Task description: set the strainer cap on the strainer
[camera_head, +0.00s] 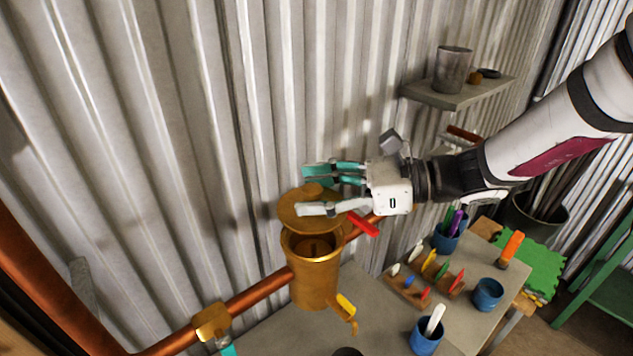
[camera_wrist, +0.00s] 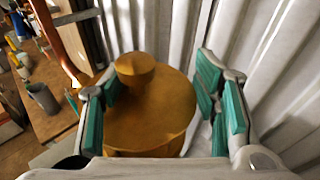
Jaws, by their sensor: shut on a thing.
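The strainer (camera_head: 312,272) is an upright brass-coloured pot with an open top, set in the copper pipe run. The strainer cap (camera_head: 300,215) is a round brass-coloured disc with a knob, held just above the strainer's mouth, apart from it at the near side and slightly tilted. The cap hides the back of the strainer's mouth.
The copper pipe (camera_head: 262,297) runs on both sides of the strainer, with a red-handled valve (camera_head: 363,224) at right. A yellow-handled tap (camera_head: 346,305) juts from the strainer's base. A bench (camera_head: 385,330) carries blue cups (camera_head: 488,294) and a wooden rack. Corrugated wall stands close behind.

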